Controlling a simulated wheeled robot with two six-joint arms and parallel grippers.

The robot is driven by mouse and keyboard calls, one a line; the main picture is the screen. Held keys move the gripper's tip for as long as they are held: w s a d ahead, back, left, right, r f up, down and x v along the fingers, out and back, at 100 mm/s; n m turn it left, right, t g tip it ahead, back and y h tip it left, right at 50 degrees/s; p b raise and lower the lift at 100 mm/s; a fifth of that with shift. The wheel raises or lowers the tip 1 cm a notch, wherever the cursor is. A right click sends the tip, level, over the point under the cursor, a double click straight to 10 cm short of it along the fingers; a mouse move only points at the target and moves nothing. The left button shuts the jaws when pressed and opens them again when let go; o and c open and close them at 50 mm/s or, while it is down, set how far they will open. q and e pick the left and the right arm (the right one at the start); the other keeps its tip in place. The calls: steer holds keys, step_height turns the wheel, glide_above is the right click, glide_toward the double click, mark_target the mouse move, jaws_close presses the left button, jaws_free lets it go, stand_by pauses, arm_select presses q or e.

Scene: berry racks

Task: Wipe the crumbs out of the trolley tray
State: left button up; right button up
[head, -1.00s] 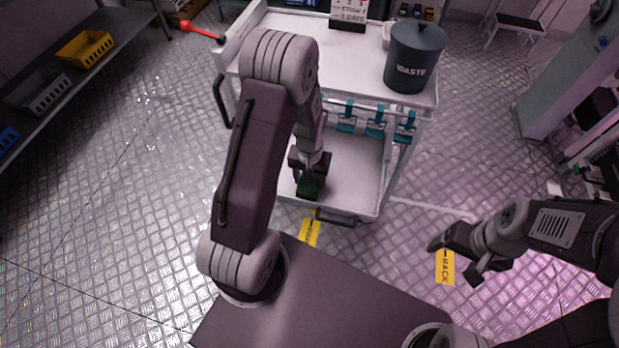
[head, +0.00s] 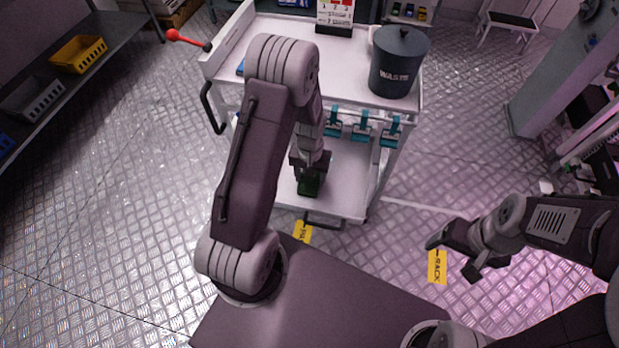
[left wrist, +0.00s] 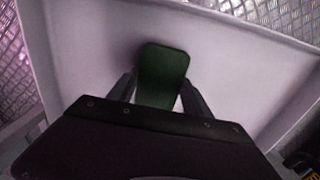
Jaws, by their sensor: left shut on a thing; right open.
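The trolley's lower tray (head: 351,184) is a pale shelf with a raised rim, below the white top shelf. My left gripper (head: 311,176) reaches into this tray and is shut on a dark green block (head: 309,187), which may be a sponge. In the left wrist view the green block (left wrist: 162,75) sits between the two fingers, over the pale tray floor (left wrist: 105,45). I cannot tell whether it touches the floor. No crumbs can be made out in either view. My right gripper (head: 456,254) is open and empty above the metal floor, right of the trolley.
A grey WASTE bin (head: 397,62) stands on the top shelf. Teal clips (head: 362,129) hang under that shelf, above the tray. A red-ended stick (head: 187,40) juts out at the trolley's left. A rack with a yellow basket (head: 79,54) stands far left. Floor between is clear.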

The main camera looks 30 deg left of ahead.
mark_target(310, 181)
arm_select(q)
steer(key=r, duration=0.1)
steer(key=r+p, duration=0.2)
steer(key=r, duration=0.1)
steer(key=shift+s, duration=0.25)
step_height(310, 181, up, 2)
steer(key=shift+w+r+p, duration=0.1)
steer(key=shift+w+p, duration=0.05)
steer(key=shift+p, duration=1.1)
steer(key=shift+r+p, duration=0.9)
steer(key=shift+r, duration=0.05)
steer(key=shift+f, duration=0.1)
